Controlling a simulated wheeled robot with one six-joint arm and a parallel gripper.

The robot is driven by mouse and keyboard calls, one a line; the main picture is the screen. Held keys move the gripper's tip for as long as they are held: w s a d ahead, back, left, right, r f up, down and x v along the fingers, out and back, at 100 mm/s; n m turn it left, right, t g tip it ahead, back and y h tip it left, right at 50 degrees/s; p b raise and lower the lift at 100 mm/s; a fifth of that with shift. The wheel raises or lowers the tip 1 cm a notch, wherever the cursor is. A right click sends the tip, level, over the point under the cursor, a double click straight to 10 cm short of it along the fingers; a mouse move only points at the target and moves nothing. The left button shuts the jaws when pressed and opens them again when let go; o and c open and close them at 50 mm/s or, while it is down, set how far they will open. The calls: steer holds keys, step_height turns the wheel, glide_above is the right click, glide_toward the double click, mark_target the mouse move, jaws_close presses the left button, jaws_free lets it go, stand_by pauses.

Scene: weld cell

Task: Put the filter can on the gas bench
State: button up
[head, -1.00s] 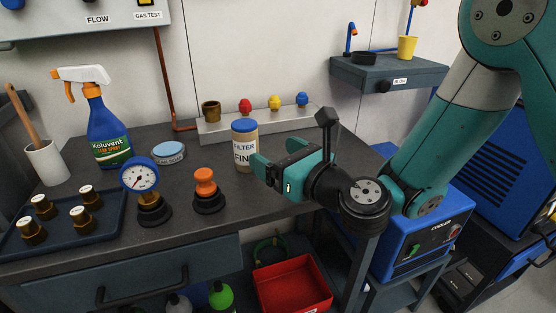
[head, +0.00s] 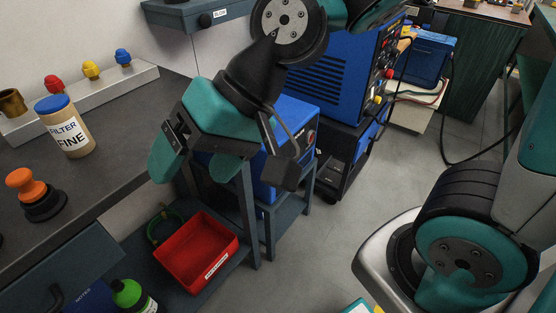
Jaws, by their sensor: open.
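The filter can (head: 66,127), tan with a blue lid and a "FILTER FINE" label, stands upright on the dark bench top (head: 105,178) at the left. A "GAS TEST" panel hung above this bench in the earlier view. My gripper (head: 194,167) is open and empty, with its teal fingers pointing down. It is to the right of the can, clear of it, past the bench's right edge in the picture.
Behind the can is a pale block (head: 100,93) with coloured knobs. An orange knob on a black base (head: 36,196) stands in front. A red bin (head: 196,250) sits on a low shelf. A blue machine (head: 338,85) stands right, with open floor beyond.

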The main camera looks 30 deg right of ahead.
steer(key=s+d+n+g+h, duration=0.1)
steer(key=s+d+n+h, duration=0.3)
steer(key=d, duration=0.4)
steer(key=shift+s+f+n, duration=0.15)
steer(key=shift+s+n, duration=0.35)
